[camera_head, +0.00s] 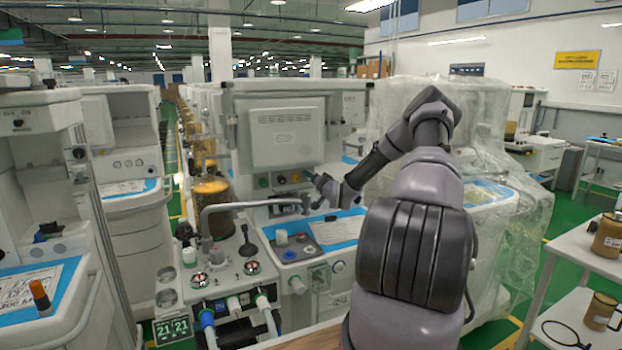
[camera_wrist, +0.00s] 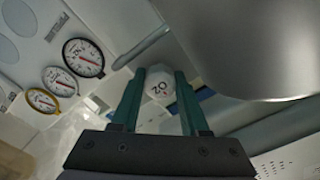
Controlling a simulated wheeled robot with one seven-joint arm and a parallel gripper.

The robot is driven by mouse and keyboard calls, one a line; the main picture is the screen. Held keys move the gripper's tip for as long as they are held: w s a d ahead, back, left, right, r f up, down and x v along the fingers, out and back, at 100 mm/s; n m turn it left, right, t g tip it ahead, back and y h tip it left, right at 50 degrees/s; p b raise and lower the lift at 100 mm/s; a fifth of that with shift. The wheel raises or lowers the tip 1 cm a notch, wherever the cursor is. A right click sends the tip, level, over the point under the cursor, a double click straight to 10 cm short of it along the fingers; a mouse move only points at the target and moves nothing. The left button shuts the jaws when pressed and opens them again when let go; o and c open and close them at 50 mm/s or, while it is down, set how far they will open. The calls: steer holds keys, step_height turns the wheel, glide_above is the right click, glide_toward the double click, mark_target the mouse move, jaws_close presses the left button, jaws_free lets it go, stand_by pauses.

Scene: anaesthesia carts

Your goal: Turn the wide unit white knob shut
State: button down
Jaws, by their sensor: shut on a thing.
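My gripper (camera_head: 318,184) is at the front knob row of the wide unit (camera_head: 240,115), in the middle of the head view. In the wrist view, the two green fingers of my gripper (camera_wrist: 159,75) stand either side of a round white knob (camera_wrist: 159,88) with dark lettering on its face. The fingers are shut on this knob. In the head view my gripper and wrist cover part of the knob row, and I cannot tell the gripped knob clearly there. A yellow knob (camera_head: 263,182) shows left of my gripper.
Round gauges (camera_wrist: 83,57) are at the left in the wrist view. A bent grey pipe (camera_head: 250,203) and an amber canister (camera_head: 210,190) stand left of my arm. A blue-edged worktop (camera_head: 340,232) lies below my gripper. A plastic-wrapped unit (camera_head: 520,190) is close on the right.

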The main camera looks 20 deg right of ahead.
steer(key=shift+f+m, duration=0.2)
steer(key=shift+m, duration=0.2)
steer(key=c, duration=0.7)
jaws_free()
steer(key=shift+r, duration=0.1)
steer(key=shift+s, duration=0.1)
steer(key=s, duration=1)
steer(key=shift+s+d, duration=0.15)
steer(key=shift+s, duration=0.2)
